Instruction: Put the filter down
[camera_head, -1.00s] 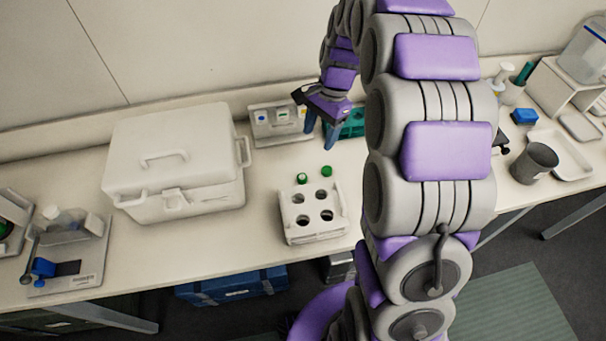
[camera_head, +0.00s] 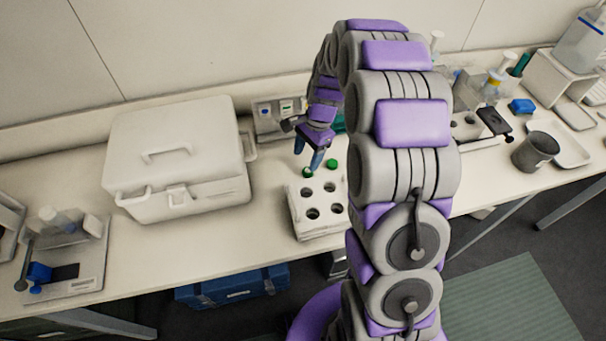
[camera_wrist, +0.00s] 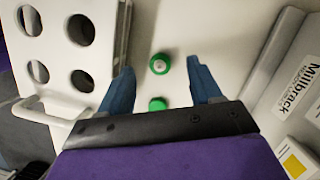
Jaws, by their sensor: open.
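My gripper (camera_head: 306,160) is open, its two blue fingers pointing down at the bench beside the white rack. Two small green-capped items stand behind the rack, one green cap (camera_head: 307,172) by the fingertips and another (camera_head: 332,165) to its right. In the wrist view, one green cap (camera_wrist: 159,64) shows between the spread fingers, and the other (camera_wrist: 158,104) is partly hidden by the gripper's dark edge. The fingers are not closed on either. I cannot tell which thing is the filter; none shows held in the gripper.
The white rack (camera_head: 322,229) has several empty round holes. A large white lidded box (camera_head: 172,150) stands left. A grey device (camera_head: 268,122) is behind the gripper. A grey cup (camera_head: 535,151) and white tray (camera_head: 570,152) are right. Part of the bench is hidden behind my arm.

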